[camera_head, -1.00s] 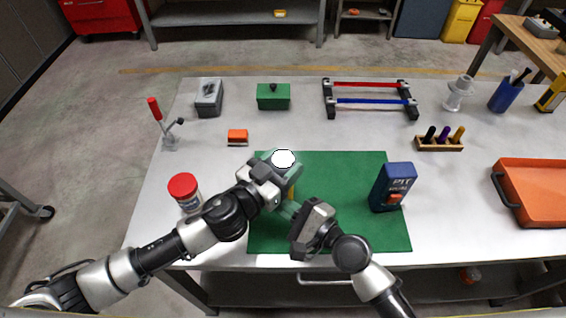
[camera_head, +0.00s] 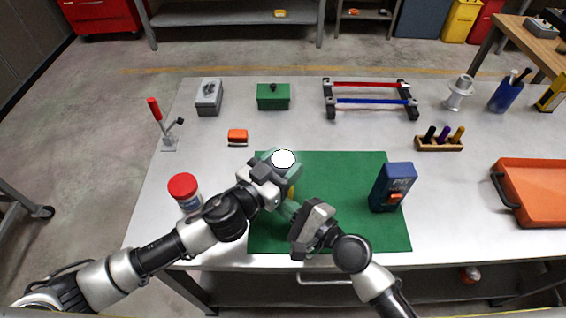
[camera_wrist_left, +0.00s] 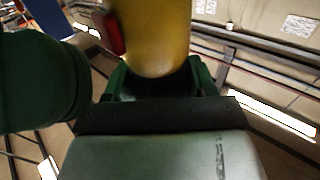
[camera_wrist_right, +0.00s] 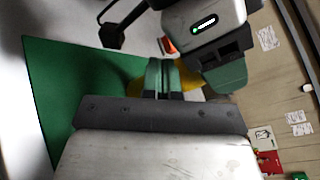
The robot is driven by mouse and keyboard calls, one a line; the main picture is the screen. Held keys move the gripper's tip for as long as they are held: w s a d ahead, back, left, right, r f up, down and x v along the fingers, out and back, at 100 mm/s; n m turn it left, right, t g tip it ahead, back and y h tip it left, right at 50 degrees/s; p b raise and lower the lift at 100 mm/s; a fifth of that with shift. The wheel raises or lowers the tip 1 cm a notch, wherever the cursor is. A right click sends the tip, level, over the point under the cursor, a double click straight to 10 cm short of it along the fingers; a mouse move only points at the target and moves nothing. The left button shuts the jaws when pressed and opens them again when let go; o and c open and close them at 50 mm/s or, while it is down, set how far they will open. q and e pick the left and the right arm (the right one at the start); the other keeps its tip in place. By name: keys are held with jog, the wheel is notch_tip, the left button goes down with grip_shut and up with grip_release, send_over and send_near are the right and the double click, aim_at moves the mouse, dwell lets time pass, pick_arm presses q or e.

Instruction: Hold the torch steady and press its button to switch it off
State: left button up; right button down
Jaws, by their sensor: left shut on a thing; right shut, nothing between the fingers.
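The yellow torch (camera_head: 291,190) stands roughly upright in my left gripper (camera_head: 284,172), above the green mat (camera_head: 340,170). Its round top (camera_head: 284,158) shows bright white. In the left wrist view the torch body (camera_wrist_left: 157,40) is between the left fingers, with a red button (camera_wrist_left: 113,35) on its left side. My right gripper (camera_head: 288,209) is shut and empty, its tips pointing at the torch's lower part. In the right wrist view its green fingertips (camera_wrist_right: 163,77) overlap the yellow body; whether they touch the button is hidden.
A blue PIT box (camera_head: 395,182) stands on the mat to the right. A red-capped jar (camera_head: 184,186) stands close to my left forearm. The mat's middle is clear.

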jog(key=shift+w, duration=0.15)
jog(key=shift+w, duration=0.4)
dwell(0.6)
jog(key=shift+s, duration=0.55)
jog(key=shift+s, duration=0.1)
jog(key=shift+s+d, duration=0.2)
jog(key=shift+s, duration=2.75)
